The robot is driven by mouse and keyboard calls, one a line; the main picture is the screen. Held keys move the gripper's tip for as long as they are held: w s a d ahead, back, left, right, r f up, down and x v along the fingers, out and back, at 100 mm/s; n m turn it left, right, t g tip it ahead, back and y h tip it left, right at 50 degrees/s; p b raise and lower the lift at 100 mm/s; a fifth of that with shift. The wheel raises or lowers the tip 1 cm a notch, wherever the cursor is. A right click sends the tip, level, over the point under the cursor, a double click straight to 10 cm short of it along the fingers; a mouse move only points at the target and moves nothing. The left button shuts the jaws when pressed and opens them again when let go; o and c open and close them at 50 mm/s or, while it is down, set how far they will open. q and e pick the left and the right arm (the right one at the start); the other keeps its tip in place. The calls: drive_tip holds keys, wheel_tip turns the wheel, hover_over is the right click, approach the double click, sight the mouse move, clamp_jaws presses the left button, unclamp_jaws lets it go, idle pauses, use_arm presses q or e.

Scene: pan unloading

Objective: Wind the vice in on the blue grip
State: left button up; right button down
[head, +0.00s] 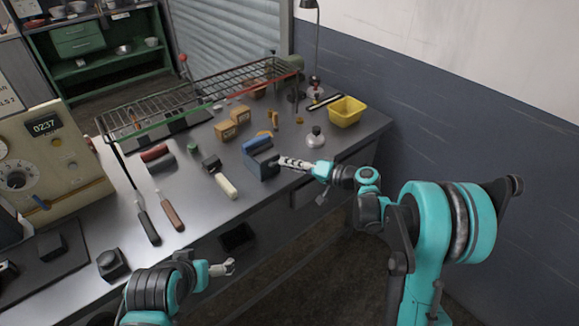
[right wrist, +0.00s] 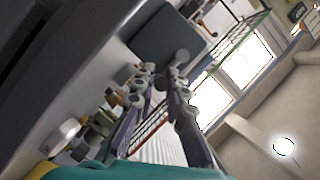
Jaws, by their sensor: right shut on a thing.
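The vice (head: 262,166) is a dark blue-grey block on the metal bench, near its front edge. A blue piece, which looks like the blue grip (head: 256,143), shows at its top; I cannot tell how tightly the jaws hold it. My right gripper (head: 281,161) reaches in from the right and is shut at the vice's right side, on what looks like its handle. In the right wrist view the fingers close on a dark rounded handle (right wrist: 182,57) before the vice's large dark body (right wrist: 165,38). My left gripper (head: 230,266) hangs in front of the bench, away from the vice; its opening is unclear.
A wire rack (head: 190,96) spans the bench behind the vice. Cardboard boxes (head: 229,129), a yellow bin (head: 346,111) and a silver weight-like object (head: 315,137) stand nearby. A white-handled tool (head: 227,186) lies left of the vice. A beige machine (head: 50,160) stands at the left.

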drive_tip(key=shift+s+a+f+m+y+b, duration=0.15)
drive_tip(key=shift+f+m+y+b, duration=0.45)
drive_tip(key=shift+m, duration=0.4)
drive_tip(key=shift+a+f+m+y+b, duration=0.1)
drive_tip(key=shift+f+m+y+b, duration=0.2)
drive_tip(key=shift+m, duration=0.5)
drive_tip(key=c, duration=1.6)
unclamp_jaws()
drive_tip(key=shift+o, duration=0.2)
drive_tip(key=shift+a, duration=0.2)
drive_tip(key=shift+d, duration=0.2)
